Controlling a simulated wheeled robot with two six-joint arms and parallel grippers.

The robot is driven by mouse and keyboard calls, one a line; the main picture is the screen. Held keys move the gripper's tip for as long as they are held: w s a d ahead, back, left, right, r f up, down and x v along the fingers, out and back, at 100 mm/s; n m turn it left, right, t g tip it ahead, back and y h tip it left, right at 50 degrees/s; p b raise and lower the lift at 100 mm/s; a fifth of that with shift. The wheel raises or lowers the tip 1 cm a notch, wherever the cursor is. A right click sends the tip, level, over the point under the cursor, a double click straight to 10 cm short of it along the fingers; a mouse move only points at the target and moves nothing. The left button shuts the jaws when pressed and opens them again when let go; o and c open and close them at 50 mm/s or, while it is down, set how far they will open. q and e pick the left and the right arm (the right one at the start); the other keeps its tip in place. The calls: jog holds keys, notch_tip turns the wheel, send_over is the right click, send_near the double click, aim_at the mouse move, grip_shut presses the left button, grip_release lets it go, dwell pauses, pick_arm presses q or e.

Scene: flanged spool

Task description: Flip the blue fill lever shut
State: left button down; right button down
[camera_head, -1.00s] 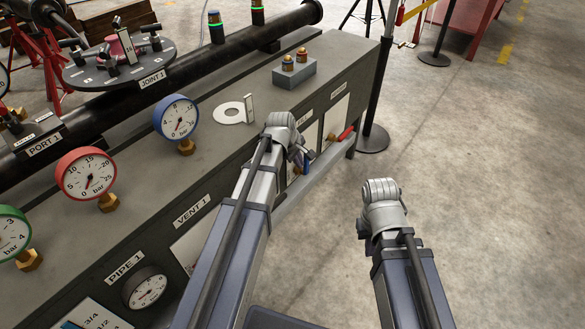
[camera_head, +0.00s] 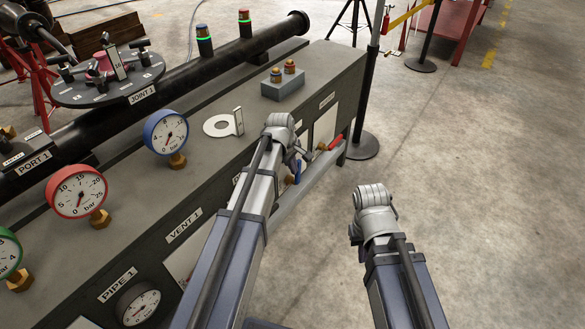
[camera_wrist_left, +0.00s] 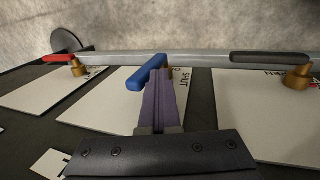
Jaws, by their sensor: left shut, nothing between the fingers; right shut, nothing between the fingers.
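The blue fill lever (camera_wrist_left: 147,74) lies slanted over a white plate (camera_wrist_left: 95,108) in the left wrist view. Its brass pivot is mostly hidden behind my fingers. The word SHUT is on the plate to the right of them. My left gripper (camera_wrist_left: 159,73) is shut and empty, its fingertips right beside the blue handle; I cannot tell whether they touch. In the head view the blue lever (camera_head: 297,172) shows just below my left gripper (camera_head: 300,154), partly hidden by the wrist. My right gripper (camera_head: 355,233) is shut and empty, out over the floor, away from the bench.
A red lever (camera_wrist_left: 58,58) is left of the blue one and a black lever (camera_wrist_left: 270,57) is right of it. A grey rail (camera_wrist_left: 205,59) runs behind. Gauges (camera_head: 166,132) and a black pipe (camera_head: 270,40) are on the bench. A post stands past the bench end.

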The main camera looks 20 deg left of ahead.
pick_arm(q)
jog(key=shift+w+d+r+g+p, duration=0.15)
jog(key=shift+w+d+g+p, duration=0.15)
jog(key=shift+w, duration=0.3)
jog(key=shift+w+d+r+g+p, duration=0.1)
jog(key=shift+w+g+p, duration=0.1)
jog(key=shift+w+g, duration=0.3)
jog(key=w+d+f+g+y+b, duration=0.1)
jog(key=w+d+f+b, duration=0.2)
jog(key=w+f+b, duration=0.4)
jog(key=w, duration=0.2)
jog(key=shift+w+d+f+g+b, duration=0.2)
jog(key=shift+w+d+g+b, duration=0.1)
jog(key=shift+d+b, duration=0.05)
jog(key=shift+d+f, duration=0.1)
